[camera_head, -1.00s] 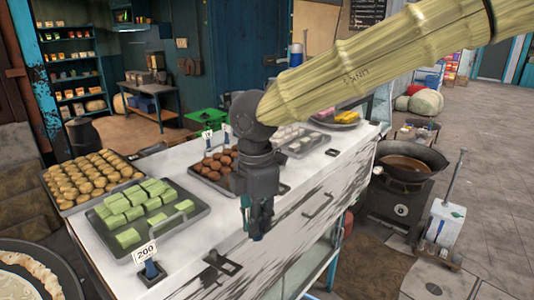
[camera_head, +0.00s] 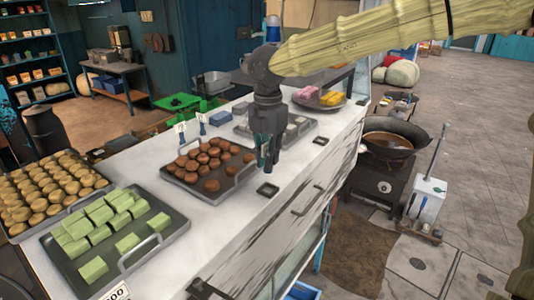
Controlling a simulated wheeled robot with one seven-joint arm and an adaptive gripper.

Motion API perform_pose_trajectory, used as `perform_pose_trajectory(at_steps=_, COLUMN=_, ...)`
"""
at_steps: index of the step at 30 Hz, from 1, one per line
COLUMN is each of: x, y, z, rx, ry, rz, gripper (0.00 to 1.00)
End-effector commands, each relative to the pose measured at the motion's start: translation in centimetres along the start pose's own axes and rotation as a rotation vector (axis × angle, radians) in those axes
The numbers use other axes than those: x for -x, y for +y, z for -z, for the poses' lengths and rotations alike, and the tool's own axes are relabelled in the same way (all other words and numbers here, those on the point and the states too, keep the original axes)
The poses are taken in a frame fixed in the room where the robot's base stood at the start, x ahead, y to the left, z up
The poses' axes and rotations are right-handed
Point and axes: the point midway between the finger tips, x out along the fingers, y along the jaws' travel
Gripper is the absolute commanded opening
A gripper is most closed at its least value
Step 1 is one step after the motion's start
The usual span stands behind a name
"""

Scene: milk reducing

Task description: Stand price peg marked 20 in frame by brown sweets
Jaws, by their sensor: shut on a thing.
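My gripper (camera_head: 267,164) points down over the right end of the tray of brown sweets (camera_head: 213,160). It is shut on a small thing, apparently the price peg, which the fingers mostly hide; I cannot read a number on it. A small dark frame (camera_head: 268,189) lies on the white counter at the tray's front right corner, just below the fingertips. I cannot tell the exact gap between fingertips and counter.
Two price pegs (camera_head: 202,120) stand behind the brown sweets. A further price card (camera_head: 118,292) is cut off at the bottom. Trays of green sweets (camera_head: 185,222) and pale sweets (camera_head: 310,134) flank the brown ones. The counter's front edge is close to the frame.

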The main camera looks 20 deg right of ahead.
Motion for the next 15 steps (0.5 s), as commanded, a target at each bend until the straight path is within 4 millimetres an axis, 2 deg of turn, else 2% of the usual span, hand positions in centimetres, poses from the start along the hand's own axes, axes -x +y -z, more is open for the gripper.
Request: perform_pose_trajectory(at_steps=15, x=-2.2, y=0.2, z=-0.1, rx=0.007, ry=0.0, rz=0.0, gripper=0.0)
